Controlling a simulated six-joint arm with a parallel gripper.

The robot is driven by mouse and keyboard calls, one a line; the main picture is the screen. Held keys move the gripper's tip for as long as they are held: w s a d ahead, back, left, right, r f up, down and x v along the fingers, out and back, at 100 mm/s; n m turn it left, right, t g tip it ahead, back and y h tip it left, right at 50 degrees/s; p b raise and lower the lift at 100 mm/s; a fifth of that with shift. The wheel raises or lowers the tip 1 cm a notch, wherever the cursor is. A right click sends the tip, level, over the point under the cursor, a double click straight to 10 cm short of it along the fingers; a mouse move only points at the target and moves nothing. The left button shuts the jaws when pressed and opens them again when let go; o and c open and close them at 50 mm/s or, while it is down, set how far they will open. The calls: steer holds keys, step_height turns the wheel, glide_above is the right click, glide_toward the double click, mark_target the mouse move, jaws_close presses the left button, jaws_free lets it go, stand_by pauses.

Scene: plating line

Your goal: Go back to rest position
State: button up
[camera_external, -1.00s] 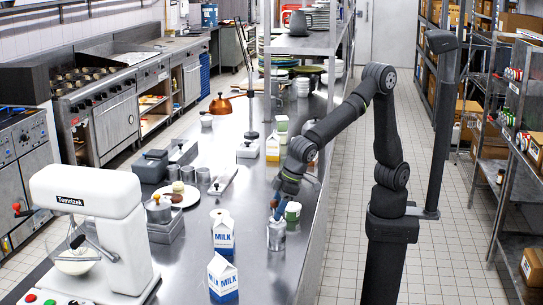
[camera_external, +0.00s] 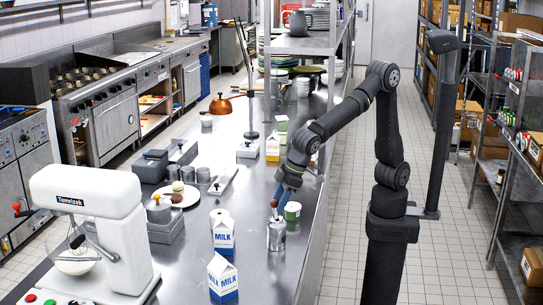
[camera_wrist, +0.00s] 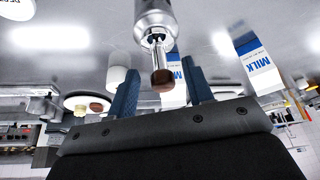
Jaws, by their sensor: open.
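My gripper (camera_external: 281,194) is open, with its blue fingers just above a metal canister (camera_external: 276,236) on the steel counter. The canister (camera_wrist: 153,18) shows at the top of the wrist view.
A green and white cup (camera_external: 292,212) stands close beside the canister. Two milk cartons (camera_external: 223,276) stand to the left, with a white mixer (camera_external: 95,225) beyond. A plate (camera_external: 178,196) and metal tins lie farther up. A shelf post (camera_external: 334,70) rises behind my arm.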

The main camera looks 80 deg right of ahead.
mark_target(276, 217)
steer(key=x, duration=0.4)
steer(key=shift+s, duration=0.1)
steer(key=r, duration=0.3)
steer(key=d+r, duration=0.1)
steer(key=r, duration=0.1)
steer(key=shift+r, duration=0.25)
steer(key=w+d+r, duration=0.4)
steer(key=d+r, duration=0.2)
steer(key=d, duration=0.5)
steer(key=w+d+m+h, duration=0.2)
steer(key=w+d+m, duration=0.3)
steer(key=w+d, duration=1.45)
steer(key=w+d+f+m+h, duration=0.1)
steer(key=w+d, duration=0.4)
steer(key=d, duration=1.1)
steer(key=w+d+f+m+h, duration=0.1)
steer(key=w+d+m, duration=0.3)
steer(key=d, duration=1.2)
steer(key=shift+w, duration=0.95)
steer(key=shift+o, duration=0.2)
steer(key=shift+f, duration=0.1)
